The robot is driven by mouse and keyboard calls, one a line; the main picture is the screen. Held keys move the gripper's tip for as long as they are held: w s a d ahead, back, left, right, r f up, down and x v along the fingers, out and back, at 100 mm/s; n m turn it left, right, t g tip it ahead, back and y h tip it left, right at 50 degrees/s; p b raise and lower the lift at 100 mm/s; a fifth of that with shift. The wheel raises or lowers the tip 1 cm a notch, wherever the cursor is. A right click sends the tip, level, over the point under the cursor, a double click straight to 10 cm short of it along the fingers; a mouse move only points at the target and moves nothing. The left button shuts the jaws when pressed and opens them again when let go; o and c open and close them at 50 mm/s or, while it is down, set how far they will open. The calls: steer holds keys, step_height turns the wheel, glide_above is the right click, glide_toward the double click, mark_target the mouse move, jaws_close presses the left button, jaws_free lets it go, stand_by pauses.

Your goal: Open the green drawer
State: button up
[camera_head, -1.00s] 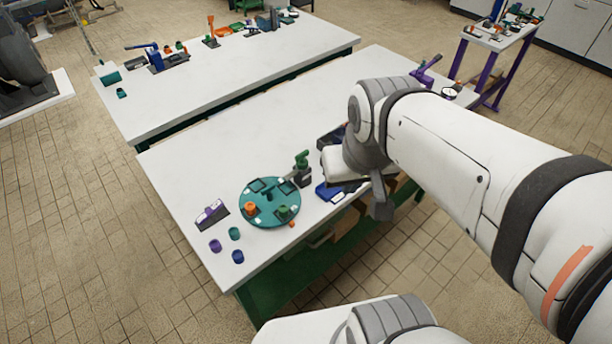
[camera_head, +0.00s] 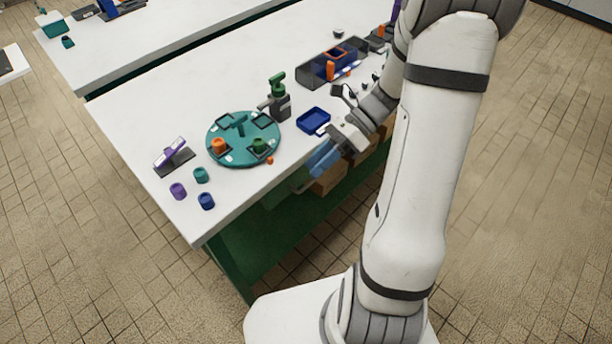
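A green panel (camera_head: 287,190), which looks like the drawer front, is under the front edge of the white table, left of the wooden boxes. No handle can be made out on it. My gripper (camera_head: 320,163) is at the table's front edge, to the right of and a little above the green panel, pointing down and left. Its blue fingers look apart from the panel. They are too small and blurred to show whether they are open or shut. Nothing is visibly held.
The white table (camera_head: 140,120) carries a teal turntable (camera_head: 215,130), a blue tray (camera_head: 313,121), a green tool (camera_head: 278,90) and small cups. Wooden boxes (camera_head: 328,184) sit below, close to my gripper. The floor in front is clear.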

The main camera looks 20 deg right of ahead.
mark_target(311, 182)
steer(key=w+d+f+m+t+y+b, duration=0.3)
steer(key=d+f+m+t+y+b, duration=0.15)
steer(key=f+m, duration=0.45)
steer(key=w+d+f+m+t+y+b, duration=0.4)
steer(key=f+m, duration=0.3)
steer(key=f, duration=0.5)
steer(key=shift+h, duration=0.45)
steer(key=x, duration=0.2)
steer(key=b+x, duration=0.1)
steer(key=x, duration=0.2)
steer(key=b+x, duration=0.1)
steer(key=x, duration=0.1)
steer(key=shift+s+a+r, duration=0.25)
steer(key=shift+a+r, duration=0.05)
steer(key=shift+a, duration=0.15)
steer(key=shift+c, duration=0.4)
jaws_close()
